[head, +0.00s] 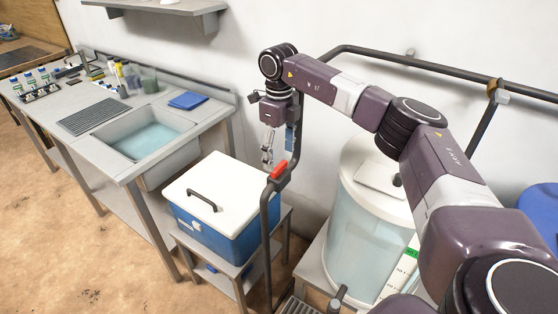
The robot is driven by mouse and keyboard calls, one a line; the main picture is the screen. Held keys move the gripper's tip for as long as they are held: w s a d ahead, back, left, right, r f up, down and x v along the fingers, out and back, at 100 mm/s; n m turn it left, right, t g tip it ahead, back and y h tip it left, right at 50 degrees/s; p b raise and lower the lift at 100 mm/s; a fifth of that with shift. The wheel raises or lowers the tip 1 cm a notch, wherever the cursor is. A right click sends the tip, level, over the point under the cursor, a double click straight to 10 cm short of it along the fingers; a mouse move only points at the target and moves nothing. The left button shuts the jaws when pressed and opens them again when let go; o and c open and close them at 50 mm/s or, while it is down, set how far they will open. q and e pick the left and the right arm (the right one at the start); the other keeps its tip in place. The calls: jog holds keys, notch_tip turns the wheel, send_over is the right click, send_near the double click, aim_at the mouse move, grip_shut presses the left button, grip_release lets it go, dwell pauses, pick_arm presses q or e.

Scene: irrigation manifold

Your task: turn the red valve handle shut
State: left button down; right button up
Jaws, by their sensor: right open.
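The red valve handle (279,169) is a small red lever on a dark valve body near the top of a dark upright pipe (265,225). It stands in the middle of the head view, in front of the blue cooler. My right gripper (267,157) points down just above and to the left of the handle, with its fingers open and empty. I see a small gap between the fingers and the handle in the picture; their depth apart is hard to judge. My left gripper is not in view.
A blue cooler with a white lid (225,180) sits on a low stand. A sink bench (85,122) with bottles stands at left. A large translucent tank (365,235) stands right of the pipe, under my right arm. A dark pipe (430,66) runs along the wall.

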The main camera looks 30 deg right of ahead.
aim_at(279, 166)
jog(key=shift+f+p, duration=0.3)
jog(key=shift+f, duration=1.45)
jog(key=c, duration=1.2)
jog(key=shift+o, duration=0.2)
